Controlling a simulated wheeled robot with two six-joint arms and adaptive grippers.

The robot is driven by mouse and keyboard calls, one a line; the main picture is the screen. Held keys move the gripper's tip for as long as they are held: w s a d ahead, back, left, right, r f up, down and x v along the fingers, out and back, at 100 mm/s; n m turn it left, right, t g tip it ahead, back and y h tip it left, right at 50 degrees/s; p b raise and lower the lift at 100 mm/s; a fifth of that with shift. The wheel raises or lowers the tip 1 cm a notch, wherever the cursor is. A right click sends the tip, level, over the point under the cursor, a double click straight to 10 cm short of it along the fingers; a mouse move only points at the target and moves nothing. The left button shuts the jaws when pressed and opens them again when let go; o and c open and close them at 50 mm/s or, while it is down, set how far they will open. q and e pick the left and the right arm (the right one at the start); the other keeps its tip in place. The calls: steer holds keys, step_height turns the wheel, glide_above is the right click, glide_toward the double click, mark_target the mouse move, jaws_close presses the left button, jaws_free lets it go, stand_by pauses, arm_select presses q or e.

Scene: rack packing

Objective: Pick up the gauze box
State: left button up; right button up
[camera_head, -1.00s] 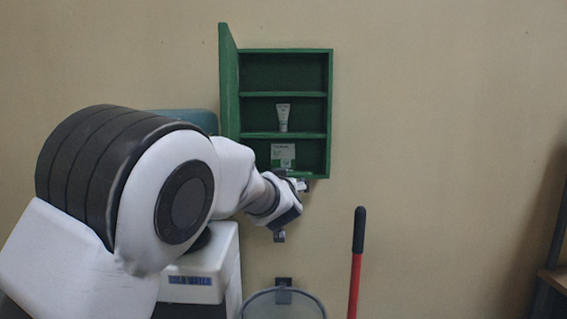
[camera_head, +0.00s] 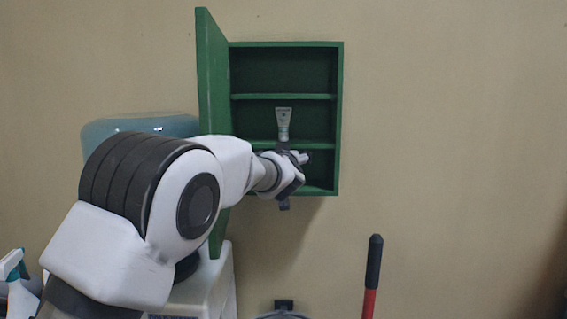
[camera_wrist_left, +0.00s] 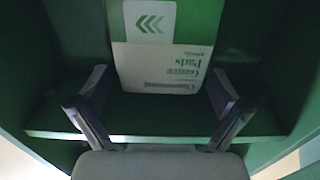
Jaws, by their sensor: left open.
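The gauze box (camera_wrist_left: 165,68), white and green with upside-down print, stands inside the green cabinet (camera_head: 338,120) in the left wrist view. In the head view my left arm and gripper hide it on the bottom shelf. My left gripper (camera_wrist_left: 158,78) is open, with one finger on each side of the box and a visible gap to it. In the head view the left gripper (camera_head: 296,164) is at the cabinet's lower compartment. My right gripper is not in view.
The open cabinet door (camera_head: 212,75) is on the left.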

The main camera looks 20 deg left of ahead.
arm_select(q)
steer(key=shift+w+a+f, duration=0.1)
steer(key=shift+w+a, duration=0.05)
steer(key=shift+w, duration=0.2)
steer(key=shift+s+r, duration=0.2)
steer(key=shift+s, duration=0.1)
steer(key=shift+c, duration=1.1)
steer(key=shift+s+d+r, duration=0.1)
steer(key=shift+s+d, duration=0.1)
steer(key=c, duration=0.5)
steer(key=shift+c, duration=0.9)
steer(key=shift+w, duration=0.15)
steer(key=shift+a, duration=0.1)
